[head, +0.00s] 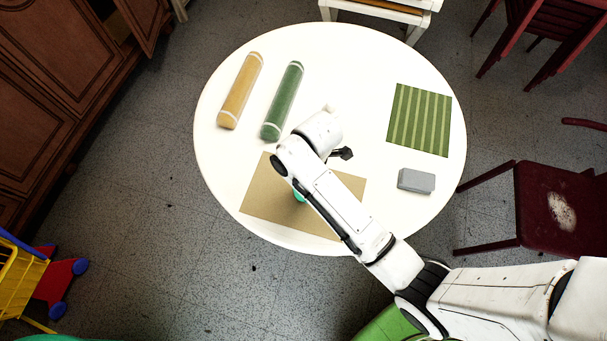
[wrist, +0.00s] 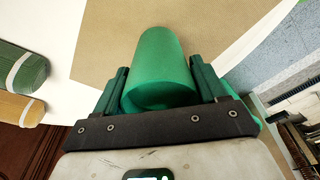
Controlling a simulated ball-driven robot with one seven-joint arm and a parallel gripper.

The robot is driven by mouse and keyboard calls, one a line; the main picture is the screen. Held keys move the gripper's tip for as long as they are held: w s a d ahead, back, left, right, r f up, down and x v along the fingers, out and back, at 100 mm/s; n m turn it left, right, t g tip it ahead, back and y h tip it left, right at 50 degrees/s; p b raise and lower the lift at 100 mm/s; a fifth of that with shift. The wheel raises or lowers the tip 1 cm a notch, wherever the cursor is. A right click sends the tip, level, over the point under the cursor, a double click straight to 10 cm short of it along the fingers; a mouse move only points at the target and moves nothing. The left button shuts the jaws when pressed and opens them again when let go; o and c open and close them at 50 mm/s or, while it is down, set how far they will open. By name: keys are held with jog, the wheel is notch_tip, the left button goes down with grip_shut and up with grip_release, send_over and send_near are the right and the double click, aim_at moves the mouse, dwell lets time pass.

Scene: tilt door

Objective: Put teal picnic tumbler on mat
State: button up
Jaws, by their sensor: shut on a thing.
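The teal tumbler (wrist: 158,60) sits between the two fingers of my gripper (wrist: 158,82) in the wrist view, its wide rim nearest the camera. My gripper is shut on it. In the head view only a small teal patch of the tumbler (head: 299,197) shows beside my arm; the arm hides the rest and the fingers. The tumbler is over the plain tan mat (head: 262,200), which also fills the upper wrist view (wrist: 215,25). I cannot tell whether its base touches the mat. A green striped mat (head: 420,120) lies bare at the table's right.
A round white table (head: 350,60) carries a yellow roll (head: 240,91), a green roll (head: 282,101) and a grey block (head: 416,181). A dark red chair (head: 550,205) stands at the right. The table's middle top is clear.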

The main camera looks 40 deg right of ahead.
jog(key=shift+f, duration=0.8)
jog(key=shift+f, duration=0.15)
jog(key=o, duration=1)
jog(key=shift+o, duration=0.2)
jog(key=r, duration=0.4)
jog(key=d+r, duration=0.1)
jog(key=r, duration=0.3)
jog(key=r+p, duration=0.1)
jog(key=r, duration=0.3)
jog(key=shift+s+d+r, duration=0.1)
jog(key=shift+s+d, duration=0.1)
jog(key=shift+d, duration=0.2)
jog(key=s+d+f+m+h, duration=0.1)
jog(key=s+d+m, duration=0.2)
jog(key=s+m, duration=0.5)
jog(key=s+d+f+m+h, duration=0.1)
jog(key=s+d+m, duration=0.2)
jog(key=s+m, duration=0.5)
jog(key=shift+s+d+f+m+t, duration=0.15)
jog(key=shift+d+f+m+t, duration=0.1)
jog(key=shift+m+t, duration=0.2)
